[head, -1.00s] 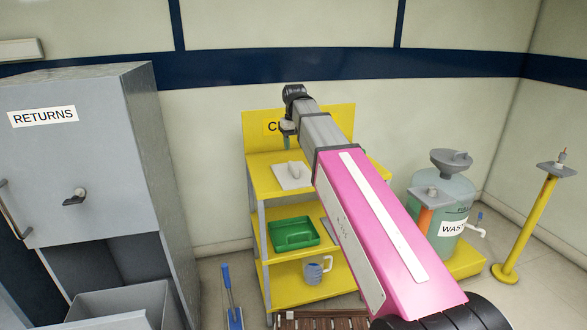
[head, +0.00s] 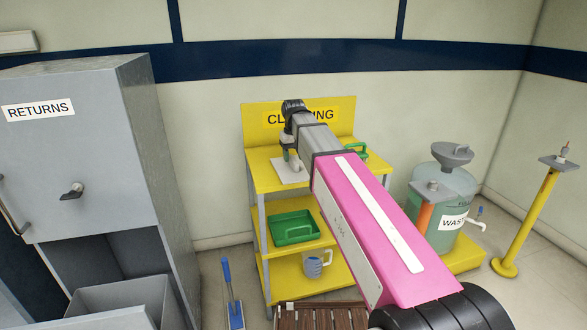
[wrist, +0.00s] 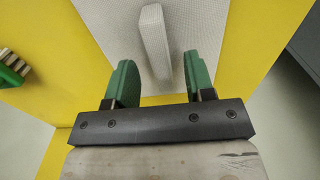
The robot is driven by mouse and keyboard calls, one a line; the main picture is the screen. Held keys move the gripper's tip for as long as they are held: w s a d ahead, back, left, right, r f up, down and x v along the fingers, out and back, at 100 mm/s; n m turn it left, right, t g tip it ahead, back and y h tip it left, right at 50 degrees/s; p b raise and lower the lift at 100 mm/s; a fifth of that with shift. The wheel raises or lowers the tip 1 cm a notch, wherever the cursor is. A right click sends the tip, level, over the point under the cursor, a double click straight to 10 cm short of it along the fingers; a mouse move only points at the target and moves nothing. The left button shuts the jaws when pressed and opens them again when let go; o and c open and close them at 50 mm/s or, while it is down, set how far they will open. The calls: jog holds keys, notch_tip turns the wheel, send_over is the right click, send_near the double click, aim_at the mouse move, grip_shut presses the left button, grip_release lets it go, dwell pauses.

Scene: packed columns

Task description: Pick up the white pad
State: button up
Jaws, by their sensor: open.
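The white pad (head: 290,176) lies flat on the top shelf of the yellow cleaning stand, with a raised pale grip along it. It also fills the upper middle of the wrist view (wrist: 208,25), where its grip (wrist: 155,40) points toward the space between my fingers. My gripper (wrist: 160,76) is open and empty, its two green fingers apart and above the near part of the pad. In the head view my gripper (head: 291,158) is just over the pad and hides part of it. I cannot tell whether the fingertips touch the pad.
A green-handled brush (wrist: 12,68) lies left of the pad in the wrist view. The stand (head: 262,182) has a green tray (head: 295,229) and a mug (head: 314,265) on lower shelves. A grey returns cabinet (head: 100,150) stands left, a waste drum (head: 452,190) right.

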jog(key=shift+f, duration=1.4)
grip_shut()
jog(key=shift+r, duration=0.15)
jog(key=shift+r, duration=0.45)
jog(key=r, duration=0.1)
jog(key=s+r, duration=0.1)
jog(key=r, duration=0.1)
jog(key=shift+a+r, duration=0.15)
jog(key=shift+r, duration=0.1)
jog(key=s+a+r, duration=0.5)
jog(key=s+r, duration=0.1)
jog(key=s, duration=0.3)
jog(key=shift+s+a+r, duration=0.2)
